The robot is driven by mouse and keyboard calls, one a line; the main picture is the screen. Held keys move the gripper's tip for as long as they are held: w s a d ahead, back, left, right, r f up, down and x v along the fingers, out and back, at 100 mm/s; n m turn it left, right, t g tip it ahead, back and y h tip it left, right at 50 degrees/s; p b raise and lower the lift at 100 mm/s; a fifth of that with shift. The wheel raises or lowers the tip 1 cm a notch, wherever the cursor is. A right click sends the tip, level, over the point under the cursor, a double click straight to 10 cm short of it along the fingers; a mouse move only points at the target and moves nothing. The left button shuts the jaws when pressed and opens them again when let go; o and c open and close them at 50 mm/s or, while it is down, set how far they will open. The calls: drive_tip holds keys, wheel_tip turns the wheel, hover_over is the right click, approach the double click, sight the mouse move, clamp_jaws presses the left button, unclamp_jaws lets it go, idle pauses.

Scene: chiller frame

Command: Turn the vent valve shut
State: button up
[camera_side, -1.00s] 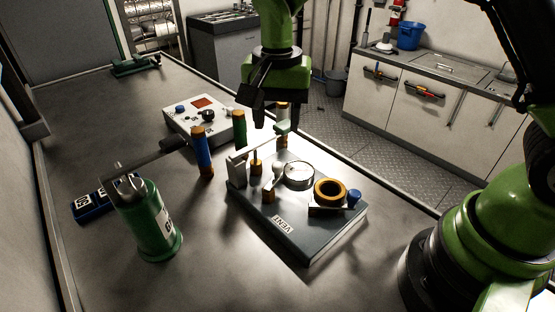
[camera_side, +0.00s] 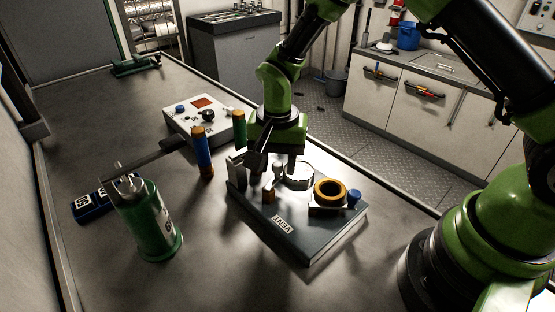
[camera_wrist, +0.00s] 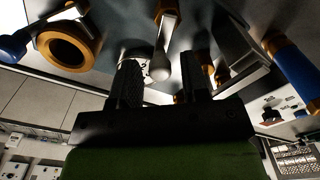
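The dark grey block labelled VENT (camera_side: 292,238) lies on the bench in the side view. A small lever with a pale ball knob (camera_side: 278,168) and an orange base stands on it; I take this as the vent valve. In the wrist view the lever (camera_wrist: 168,38) hangs down between the fingers, its ball by the fingertips. My gripper (camera_side: 275,168) is over the block, fingers pointing down, one on each side of the knob. It also shows in the wrist view (camera_wrist: 160,76), open with a gap around the ball. Contact with the lever cannot be made out.
On the block are a round gauge (camera_side: 304,172) and an orange ring (camera_side: 330,187) with a blue knob (camera_side: 354,197). Close by stand a blue post (camera_side: 203,155), a green post (camera_side: 239,126) and a control box (camera_side: 182,118). A green canister (camera_side: 150,225) stands left. The front bench is clear.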

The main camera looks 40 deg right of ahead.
clamp_jaws()
drive_tip(key=shift+w, duration=0.1)
drive_tip(key=n, duration=0.2)
drive_tip(key=shift+w+a+n, duration=0.15)
drive_tip(key=shift+w+n, duration=0.2)
drive_tip(key=shift+n, duration=0.05)
drive_tip(key=n, duration=0.3)
drive_tip(key=shift+w+a+n, duration=0.3)
drive_tip(key=shift+w+a, duration=0.05)
drive_tip(key=shift+w, duration=0.05)
drive_tip(key=n, duration=0.3)
drive_tip(key=a+n, duration=0.1)
drive_tip(key=shift+w+a, duration=0.1)
drive_tip(key=shift+w, duration=0.2)
drive_tip(key=shift+w+a+r+n, duration=0.1)
drive_tip(key=shift+a+n, duration=0.1)
drive_tip(key=shift+n, duration=0.6)
drive_tip(key=shift+a+n, duration=0.2)
drive_tip(key=shift+n, duration=0.6)
